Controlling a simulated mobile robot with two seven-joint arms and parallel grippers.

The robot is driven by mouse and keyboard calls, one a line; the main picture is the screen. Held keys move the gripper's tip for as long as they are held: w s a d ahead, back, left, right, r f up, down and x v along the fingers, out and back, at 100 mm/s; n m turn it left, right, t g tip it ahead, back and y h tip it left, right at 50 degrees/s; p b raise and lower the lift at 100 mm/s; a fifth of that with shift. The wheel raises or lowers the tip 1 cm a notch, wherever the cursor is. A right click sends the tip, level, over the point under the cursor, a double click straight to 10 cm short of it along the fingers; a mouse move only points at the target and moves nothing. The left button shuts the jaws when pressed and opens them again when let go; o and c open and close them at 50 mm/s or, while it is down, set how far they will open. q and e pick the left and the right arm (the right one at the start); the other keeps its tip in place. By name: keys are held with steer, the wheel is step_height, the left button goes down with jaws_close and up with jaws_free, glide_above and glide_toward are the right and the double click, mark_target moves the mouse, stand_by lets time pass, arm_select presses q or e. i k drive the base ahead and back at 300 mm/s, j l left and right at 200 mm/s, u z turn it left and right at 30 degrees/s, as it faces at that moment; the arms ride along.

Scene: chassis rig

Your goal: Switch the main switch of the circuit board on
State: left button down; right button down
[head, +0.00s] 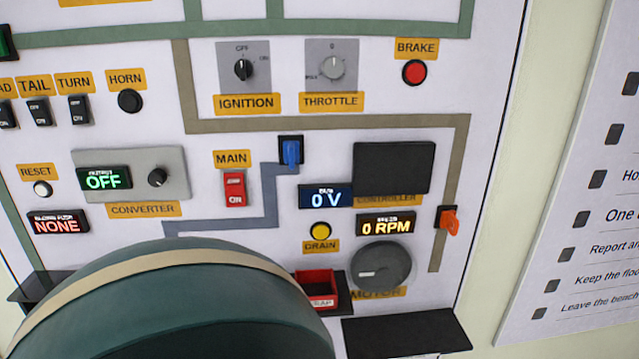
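The circuit board (330,215) is a white upright panel filling most of the head view. Its main switch (234,189) is a red rocker with a white "ON" on its lower half, below the orange "MAIN" label (232,158). Nothing covers the switch. I cannot tell for certain which way the rocker is tipped. The blue display (325,196) to its right reads "0 V", and the yellow display (386,224) reads "0 RPM". Neither gripper is in view. The lower left of the board is hidden.
A blue connector (291,152) and the converter plate (130,173) flank the switch. An orange key-like part (449,222), a red tray (317,286) and a dark shelf (405,334) stick out from the board. A printed sign (590,200) hangs at right.

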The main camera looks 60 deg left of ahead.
mark_target(234, 182)
steer(key=u, duration=2.5)
